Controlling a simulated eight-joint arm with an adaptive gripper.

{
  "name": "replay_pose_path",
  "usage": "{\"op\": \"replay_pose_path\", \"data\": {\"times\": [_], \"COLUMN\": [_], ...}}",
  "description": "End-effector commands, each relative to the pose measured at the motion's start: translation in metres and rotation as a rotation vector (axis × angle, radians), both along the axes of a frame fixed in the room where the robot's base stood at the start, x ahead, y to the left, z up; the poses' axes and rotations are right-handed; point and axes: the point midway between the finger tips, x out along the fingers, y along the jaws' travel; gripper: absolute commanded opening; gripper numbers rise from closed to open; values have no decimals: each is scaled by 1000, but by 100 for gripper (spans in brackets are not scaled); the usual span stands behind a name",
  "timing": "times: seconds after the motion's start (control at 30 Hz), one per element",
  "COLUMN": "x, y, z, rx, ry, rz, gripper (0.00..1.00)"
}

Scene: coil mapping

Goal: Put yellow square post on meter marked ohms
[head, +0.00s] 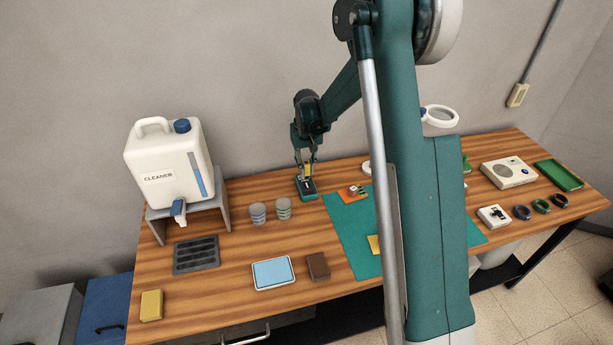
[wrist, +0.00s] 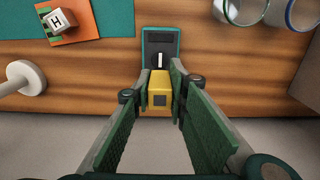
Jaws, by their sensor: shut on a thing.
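My gripper (head: 306,165) is shut on the yellow square post (wrist: 160,90), with a pad on each side of it. The post also shows as a small yellow strip between the fingers in the head view. A dark green meter (wrist: 160,38) with a black face and a white mark stands directly at the post's far end in the wrist view. In the head view the meter (head: 307,194) sits under my fingertips near the table's back edge. I cannot tell whether the post touches it, and its marking is not readable.
An orange card (wrist: 75,32) with a cube marked H lies on the green mat (head: 345,225). Two glass cups (head: 270,210) stand beside the meter. A white cleaner jug (head: 165,165) stands on a grey stand at left. A white knob-like object (wrist: 25,78) is near the back edge.

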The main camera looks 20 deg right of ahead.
Motion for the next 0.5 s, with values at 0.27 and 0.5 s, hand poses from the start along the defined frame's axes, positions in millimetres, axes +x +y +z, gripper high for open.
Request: {"op": "replay_pose_path", "data": {"times": [0.27, 0.5], "x": [0, 0], "y": [0, 0], "z": [-3, -25], "rx": [0, 0], "ry": [0, 0], "rz": [0, 0], "gripper": [3, 3]}}
